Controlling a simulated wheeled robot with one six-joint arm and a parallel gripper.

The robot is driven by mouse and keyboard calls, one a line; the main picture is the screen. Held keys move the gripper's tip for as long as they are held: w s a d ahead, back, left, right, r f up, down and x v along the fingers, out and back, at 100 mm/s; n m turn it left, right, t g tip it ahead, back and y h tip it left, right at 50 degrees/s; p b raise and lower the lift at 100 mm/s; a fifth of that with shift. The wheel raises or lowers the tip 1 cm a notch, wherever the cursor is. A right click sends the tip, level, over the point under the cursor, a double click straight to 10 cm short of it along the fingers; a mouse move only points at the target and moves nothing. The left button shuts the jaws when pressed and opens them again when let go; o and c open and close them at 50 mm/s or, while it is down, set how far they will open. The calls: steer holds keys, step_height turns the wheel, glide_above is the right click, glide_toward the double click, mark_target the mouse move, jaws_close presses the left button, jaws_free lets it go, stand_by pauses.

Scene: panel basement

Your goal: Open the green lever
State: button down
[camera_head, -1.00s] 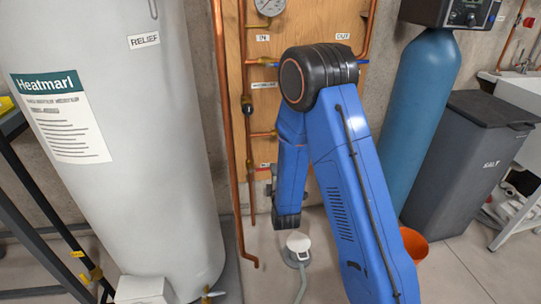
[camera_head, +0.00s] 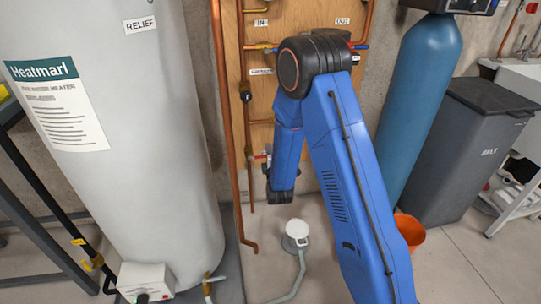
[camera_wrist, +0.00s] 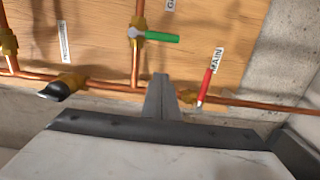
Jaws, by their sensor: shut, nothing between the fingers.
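The green lever (camera_wrist: 161,37) shows in the wrist view. It sits on a brass valve (camera_wrist: 136,34) on a vertical copper pipe and points right, nearly level, across the pipe. My gripper (camera_wrist: 160,82) is shut and empty. Its fingertips appear below the lever in the picture, with a visible gap between them. In the head view my blue arm covers part of the board, and I cannot make out the green lever or the fingertips there.
A red lever (camera_wrist: 206,85) stands tilted beside the MAIN label, right of my gripper. A black-handled brass tap (camera_wrist: 63,87) is at left. Copper pipes cross the wooden board (camera_wrist: 95,40). In the head view, a grey-white tank (camera_head: 130,200) stands left and an orange bucket (camera_head: 410,229) right.

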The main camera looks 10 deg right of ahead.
steer(key=w+d, duration=0.4)
steer(key=w, duration=0.1)
stand_by(0.3)
steer(key=shift+d, duration=0.1)
